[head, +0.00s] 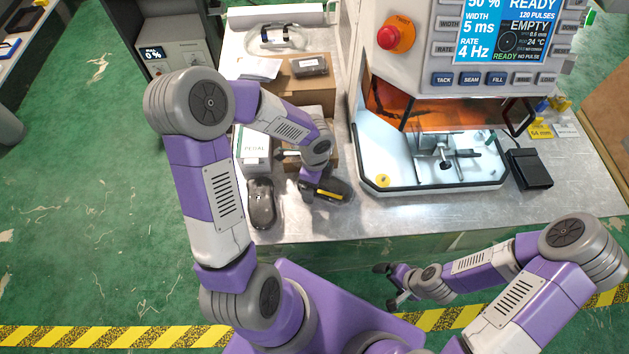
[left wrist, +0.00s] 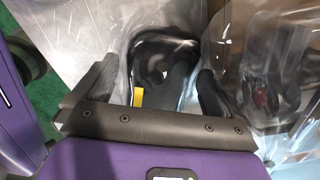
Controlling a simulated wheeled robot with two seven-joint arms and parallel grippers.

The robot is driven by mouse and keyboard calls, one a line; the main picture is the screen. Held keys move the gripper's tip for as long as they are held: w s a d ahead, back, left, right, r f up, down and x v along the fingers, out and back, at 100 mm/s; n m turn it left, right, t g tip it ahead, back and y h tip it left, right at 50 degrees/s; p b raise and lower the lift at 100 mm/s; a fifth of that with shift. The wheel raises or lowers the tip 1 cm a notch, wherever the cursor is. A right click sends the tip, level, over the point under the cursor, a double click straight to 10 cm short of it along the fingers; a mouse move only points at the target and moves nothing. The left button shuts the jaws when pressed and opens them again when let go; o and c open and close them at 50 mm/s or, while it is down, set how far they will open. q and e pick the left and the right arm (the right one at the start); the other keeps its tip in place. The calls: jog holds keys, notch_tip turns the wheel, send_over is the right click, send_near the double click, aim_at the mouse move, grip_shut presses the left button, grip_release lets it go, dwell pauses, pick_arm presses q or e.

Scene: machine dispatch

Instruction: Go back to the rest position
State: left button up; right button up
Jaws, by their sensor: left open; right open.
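My left gripper (left wrist: 155,72) is open in the left wrist view, with its fingers on either side of a dark object (left wrist: 165,65) in clear plastic with a yellow strip. I cannot tell whether the fingers touch it. In the head view my left wrist hangs low over the bench, and the bagged dark object (head: 335,190) shows beside it; the fingers are mostly hidden there. My right gripper (head: 391,287) is open and empty, in front of the bench's near edge, above the floor.
The steel bench (head: 400,215) holds a machine with a screen (head: 505,30), a red knob (head: 396,35) and a white tray (head: 440,182). The green floor at left is clear.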

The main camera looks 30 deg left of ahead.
pick_arm(q)
notch_tip(320, 180, up, 6)
jog(key=shift+r+p, duration=0.25)
jog(key=shift+p, duration=0.7)
